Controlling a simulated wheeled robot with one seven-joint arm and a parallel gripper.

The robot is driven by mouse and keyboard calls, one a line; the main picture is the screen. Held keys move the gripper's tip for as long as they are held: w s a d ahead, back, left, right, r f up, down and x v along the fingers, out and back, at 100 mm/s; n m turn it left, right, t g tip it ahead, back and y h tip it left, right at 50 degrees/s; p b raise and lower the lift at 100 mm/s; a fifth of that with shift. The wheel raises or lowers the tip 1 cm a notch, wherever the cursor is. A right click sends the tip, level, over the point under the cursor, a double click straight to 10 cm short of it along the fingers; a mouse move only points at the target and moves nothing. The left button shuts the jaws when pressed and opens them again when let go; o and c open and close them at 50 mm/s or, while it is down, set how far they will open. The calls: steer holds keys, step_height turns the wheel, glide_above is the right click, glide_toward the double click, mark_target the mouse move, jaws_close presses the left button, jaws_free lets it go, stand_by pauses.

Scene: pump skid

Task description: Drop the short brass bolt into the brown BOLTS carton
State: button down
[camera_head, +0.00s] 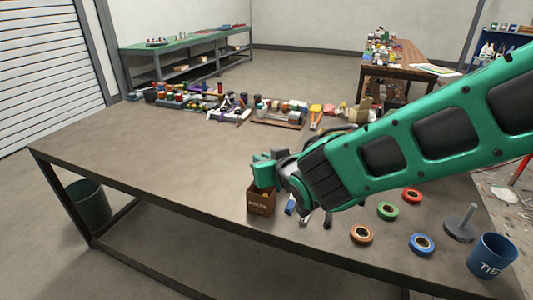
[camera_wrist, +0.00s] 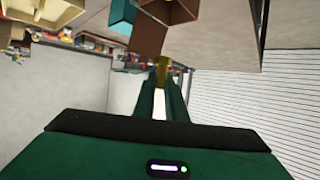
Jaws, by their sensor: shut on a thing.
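The brown BOLTS carton (camera_head: 261,203) stands near the front edge of the workbench, its label facing out. My gripper (camera_head: 260,165) is over the carton's top in the head view and hides part of its opening. In the wrist view my gripper (camera_wrist: 161,88) is shut on the short brass bolt (camera_wrist: 161,72), which shows at the fingertips. A brown surface, likely the carton (camera_wrist: 150,36), shows just beyond the bolt there. The bolt cannot be made out in the head view. I cannot tell the exact height of the bolt above the carton.
Tape rolls, an orange one (camera_head: 362,234), a green one (camera_head: 388,211), a red one (camera_head: 412,196) and a blue one (camera_head: 422,244), lie to the right. The bench left of the carton is clear (camera_head: 150,165).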

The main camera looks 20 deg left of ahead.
steer(key=shift+f, duration=1.5)
steer(key=c, duration=1.7)
jaws_free()
steer(key=v, duration=1)
steer(key=shift+s+d, duration=0.2)
steer(key=shift+d, duration=0.15)
